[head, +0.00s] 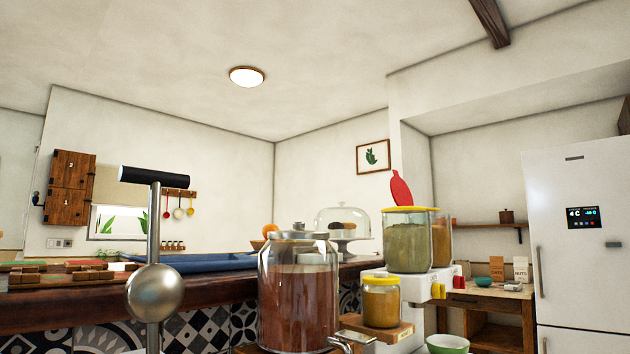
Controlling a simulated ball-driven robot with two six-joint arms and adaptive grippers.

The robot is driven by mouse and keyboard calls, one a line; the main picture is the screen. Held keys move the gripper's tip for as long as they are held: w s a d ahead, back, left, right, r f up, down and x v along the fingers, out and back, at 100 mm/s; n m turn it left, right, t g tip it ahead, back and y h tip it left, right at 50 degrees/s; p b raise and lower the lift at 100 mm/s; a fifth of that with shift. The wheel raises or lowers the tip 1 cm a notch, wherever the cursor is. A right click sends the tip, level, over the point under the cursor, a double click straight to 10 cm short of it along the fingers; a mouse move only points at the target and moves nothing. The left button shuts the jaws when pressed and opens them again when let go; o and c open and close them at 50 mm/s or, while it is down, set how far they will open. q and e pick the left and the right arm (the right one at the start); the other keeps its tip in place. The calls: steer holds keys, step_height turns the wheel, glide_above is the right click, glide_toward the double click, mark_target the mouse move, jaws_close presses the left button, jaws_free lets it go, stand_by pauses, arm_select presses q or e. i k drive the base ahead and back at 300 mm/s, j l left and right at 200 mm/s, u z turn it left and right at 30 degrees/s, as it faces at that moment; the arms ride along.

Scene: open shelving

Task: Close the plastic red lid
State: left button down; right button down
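The red plastic lid (401,188) stands open, tilted up nearly on edge, above the clear dispenser containers at centre right. The front container (408,247) has a yellow lid (410,209) lying flat on it and holds greenish contents. A second container (442,242) with brownish contents shows partly behind it. The red lid seems to belong to this rear container, but its hinge is hidden. The white dispenser base (415,287) has a yellow tap (438,291) and a red tap (457,282). Neither of my grippers is in view.
A large glass jar (298,300) stands in front, left of the dispenser. A small yellow-lidded jar (381,301) and a green bowl (447,344) are close below it. A metal post with a ball (155,291) stands at left. Air above the dispenser looks clear.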

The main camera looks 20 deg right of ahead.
mark_target(400, 192)
steer(key=i+l+u, duration=0.1)
steer(key=l+u, duration=0.35)
steer(key=l, duration=0.35)
steer(key=l+u, duration=0.5)
steer(key=l, duration=0.25)
steer(key=k+l+u, duration=0.2)
steer(key=l+u, duration=0.25)
steer(key=l, duration=0.35)
